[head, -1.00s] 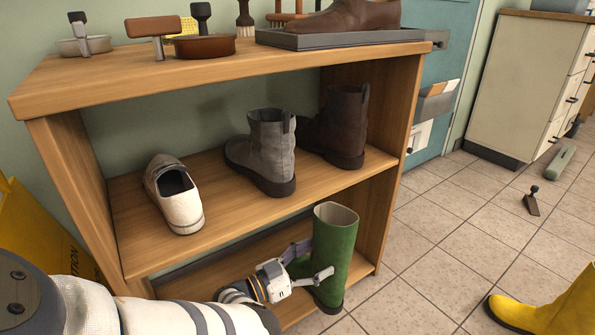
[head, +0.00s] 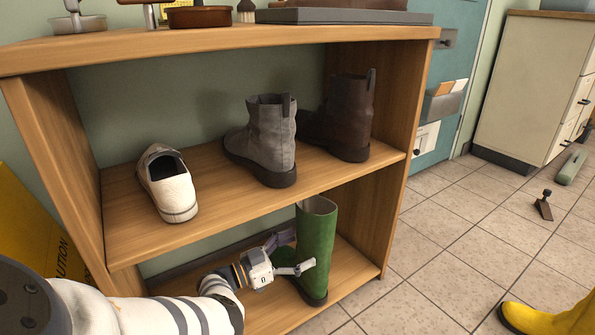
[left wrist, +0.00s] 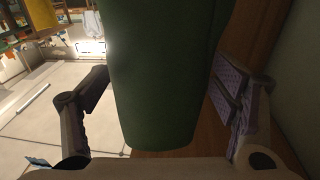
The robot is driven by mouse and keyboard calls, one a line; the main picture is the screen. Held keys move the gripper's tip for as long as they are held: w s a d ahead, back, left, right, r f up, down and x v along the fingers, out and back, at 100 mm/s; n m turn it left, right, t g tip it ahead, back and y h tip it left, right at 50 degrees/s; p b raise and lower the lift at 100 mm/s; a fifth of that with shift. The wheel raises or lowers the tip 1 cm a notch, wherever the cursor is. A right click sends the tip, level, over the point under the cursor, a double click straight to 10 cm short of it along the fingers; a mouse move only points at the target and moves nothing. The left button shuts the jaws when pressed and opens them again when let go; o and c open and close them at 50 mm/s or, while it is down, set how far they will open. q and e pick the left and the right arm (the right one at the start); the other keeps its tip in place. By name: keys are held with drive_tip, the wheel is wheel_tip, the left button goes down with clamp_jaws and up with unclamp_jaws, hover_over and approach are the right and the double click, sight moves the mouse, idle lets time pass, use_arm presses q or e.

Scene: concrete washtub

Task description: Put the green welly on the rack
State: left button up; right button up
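The green welly (head: 319,250) stands upright on the bare lower shelf of the wooden rack (head: 392,190), near its right end. My left gripper (head: 290,262) is at the welly's left side in the head view, one finger crossing in front of the shaft. In the left wrist view the welly (left wrist: 165,75) fills the middle between the two spread fingers, with a gap visible on at least the right side. My left gripper is open around it. The welly's toe is partly hidden behind the gripper. My right gripper is not in view.
A white shoe (head: 167,185), a grey boot (head: 264,140) and a brown boot (head: 348,118) stand on the middle shelf above my left arm. A yellow welly (head: 550,318) is on the tiled floor at right. A brush-like item (head: 543,206) lies further back.

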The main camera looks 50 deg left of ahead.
use_arm(q)
drive_tip(key=p+v, duration=0.2)
drive_tip(key=v, duration=0.5)
drive_tip(key=shift+s, duration=0.25)
idle(0.3)
